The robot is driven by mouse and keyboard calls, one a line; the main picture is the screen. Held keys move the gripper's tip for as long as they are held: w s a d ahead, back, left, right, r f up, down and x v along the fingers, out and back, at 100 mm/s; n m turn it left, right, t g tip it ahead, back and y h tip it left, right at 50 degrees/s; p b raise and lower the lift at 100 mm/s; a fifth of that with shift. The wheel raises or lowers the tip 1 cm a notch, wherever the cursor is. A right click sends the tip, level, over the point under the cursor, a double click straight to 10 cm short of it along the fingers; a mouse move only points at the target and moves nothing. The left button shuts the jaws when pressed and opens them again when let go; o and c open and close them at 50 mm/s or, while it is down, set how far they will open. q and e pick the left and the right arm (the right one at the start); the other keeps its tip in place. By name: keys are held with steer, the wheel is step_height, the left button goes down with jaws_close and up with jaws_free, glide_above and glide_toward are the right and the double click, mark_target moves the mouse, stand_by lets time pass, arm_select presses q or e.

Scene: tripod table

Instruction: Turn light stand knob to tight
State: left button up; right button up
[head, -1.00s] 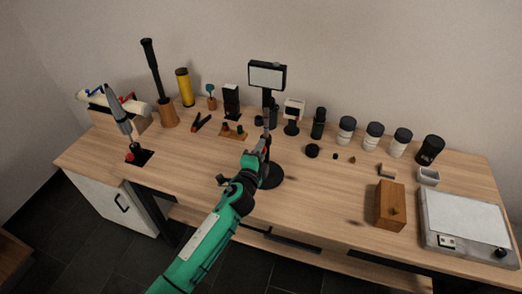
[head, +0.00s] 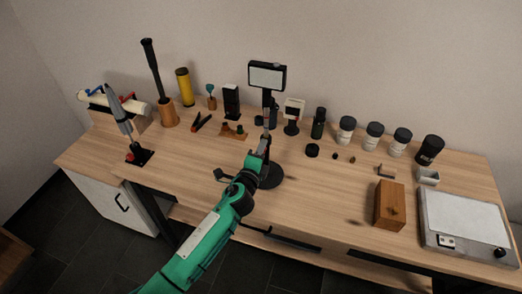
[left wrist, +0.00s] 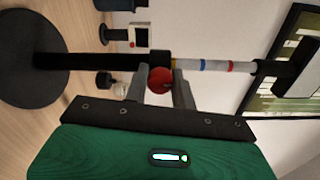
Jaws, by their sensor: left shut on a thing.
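The light stand has a bright panel head (head: 267,76), a thin pole and a round black base (head: 271,178) on the table. In the left wrist view the stand lies sideways, with its base (left wrist: 28,62) at left and its head (left wrist: 300,66) at right. Blue, yellow and red bands mark its upper pole. A red knob (left wrist: 160,80) sits at the black collar on the pole. My left gripper (left wrist: 160,88) is shut on the red knob, one finger on each side. In the head view my left gripper (head: 265,143) covers the knob. My right gripper is not in view.
A wooden block (head: 390,205) and a flat grey device (head: 465,220) stand at right. Several dark-lidded jars, one of them a white jar (head: 372,135), stand at the back right. The table's front left is mostly clear.

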arm_select(q)
steer(key=o, duration=1)
steer(key=shift+s, duration=0.15)
steer(key=b+v, duration=0.2)
steer(key=v, duration=1.1)
steer(key=shift+s, duration=0.25)
steer(key=shift+a, duration=0.15)
